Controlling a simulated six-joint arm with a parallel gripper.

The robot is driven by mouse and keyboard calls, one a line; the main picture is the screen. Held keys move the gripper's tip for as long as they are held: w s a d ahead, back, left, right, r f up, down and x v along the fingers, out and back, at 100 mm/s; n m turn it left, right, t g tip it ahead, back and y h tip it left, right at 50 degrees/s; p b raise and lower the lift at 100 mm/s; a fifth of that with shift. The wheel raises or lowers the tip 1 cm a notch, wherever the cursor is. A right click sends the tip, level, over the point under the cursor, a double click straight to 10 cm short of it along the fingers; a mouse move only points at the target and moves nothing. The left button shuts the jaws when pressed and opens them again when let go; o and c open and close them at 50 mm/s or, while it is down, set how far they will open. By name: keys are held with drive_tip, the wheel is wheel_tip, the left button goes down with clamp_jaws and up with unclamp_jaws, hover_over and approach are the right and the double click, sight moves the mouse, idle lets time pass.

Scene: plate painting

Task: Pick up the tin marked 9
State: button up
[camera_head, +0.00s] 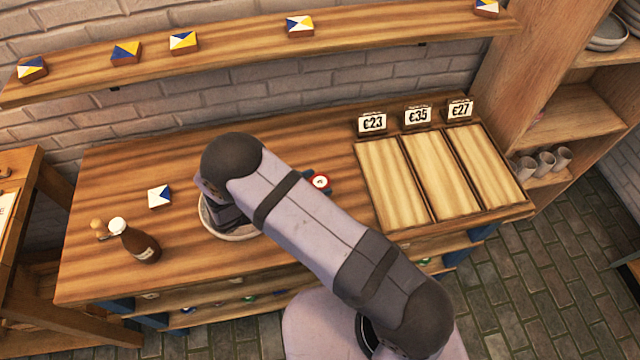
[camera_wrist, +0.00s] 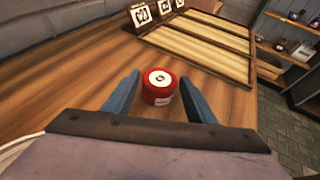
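A small red tin (camera_head: 320,181) with a white round label stands upright on the wooden table (camera_head: 110,200), right of my arm's elbow. In the wrist view the red tin (camera_wrist: 158,98) sits between the two blue-grey fingers of my gripper (camera_wrist: 159,76). The fingers are open, one on each side, with a gap visible at the left finger; the right one is close to the tin. The mark on the label is too small to read for certain. In the head view my arm hides most of my gripper.
A pale round dish (camera_head: 240,235) lies partly under my arm. A brown bottle (camera_head: 140,243) and a white-blue tile (camera_head: 159,196) are at left. Three trays (camera_head: 430,175) with price cards (camera_head: 418,115) stand at right. A shelf (camera_head: 220,48) with several tiles runs behind.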

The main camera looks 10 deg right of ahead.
drive_tip(key=c, duration=0.7)
drive_tip(key=shift+r, duration=0.1)
drive_tip(key=shift+r+b, duration=1)
drive_tip(key=shift+r, duration=3.95)
